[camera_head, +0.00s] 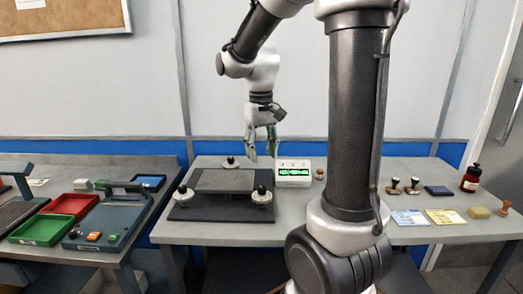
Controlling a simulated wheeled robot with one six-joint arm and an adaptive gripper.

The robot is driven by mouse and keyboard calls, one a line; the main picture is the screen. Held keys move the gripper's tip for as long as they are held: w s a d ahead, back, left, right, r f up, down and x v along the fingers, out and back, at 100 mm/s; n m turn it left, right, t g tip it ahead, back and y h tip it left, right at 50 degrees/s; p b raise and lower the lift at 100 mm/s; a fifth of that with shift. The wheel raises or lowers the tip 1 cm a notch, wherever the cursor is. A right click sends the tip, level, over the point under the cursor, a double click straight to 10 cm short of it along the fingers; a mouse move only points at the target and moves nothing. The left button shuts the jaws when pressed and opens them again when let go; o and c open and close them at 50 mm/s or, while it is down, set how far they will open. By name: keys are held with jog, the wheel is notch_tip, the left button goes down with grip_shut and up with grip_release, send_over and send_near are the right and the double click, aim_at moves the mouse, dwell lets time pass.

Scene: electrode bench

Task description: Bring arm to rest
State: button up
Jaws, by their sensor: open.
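My gripper (262,151) hangs pointing down from my arm, in front of the back wall and above the rear of the bench. Its fingers are apart and I see nothing between them. It is small in the picture. Below and left of it, on the bench (180,232), is a dark plate device (222,211) with a grey flat top and several white round knobs with black tops. A white meter (293,170) with a green lit display stands just right of the fingers. My arm's large upright link hides part of the bench.
A second bench at left holds a red tray (70,205), a green tray (41,229) and a grey-blue device (108,228).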

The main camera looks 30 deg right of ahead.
dwell(0.3)
jog(key=s+a+r+t, duration=0.1)
jog(key=s+r+t, duration=0.1)
jog(key=s, duration=0.6)
jog(key=s+a+r+n+t, duration=0.1)
jog(key=s+r+t, duration=0.1)
jog(key=s, duration=0.6)
jog(key=shift+s+a+r, duration=0.2)
jog(key=shift+a+r, duration=0.05)
jog(key=shift+a, duration=0.15)
jog(key=shift+a, duration=0.1)
dwell(0.6)
